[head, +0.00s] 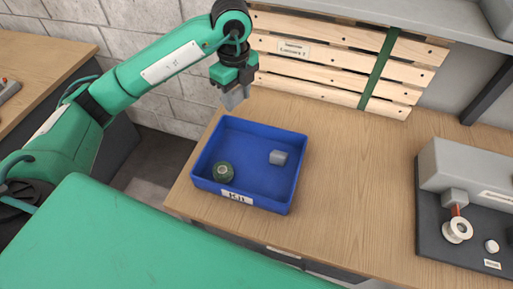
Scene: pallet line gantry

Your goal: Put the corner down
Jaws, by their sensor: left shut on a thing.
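My left gripper (236,84) is above the back left edge of the table, behind and above the blue tray. It points down and is shut on a grey corner (234,97), which shows below its fingers. The held corner appears to be clear of the tray. Another small grey corner (278,157) lies inside the blue tray (240,203), toward its right side. My right gripper is not in view.
The wooden table (350,180) is clear right of the tray. A slatted pallet (340,55) with a green strap stands behind. A grey device (470,175) on a dark base sits at the right.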

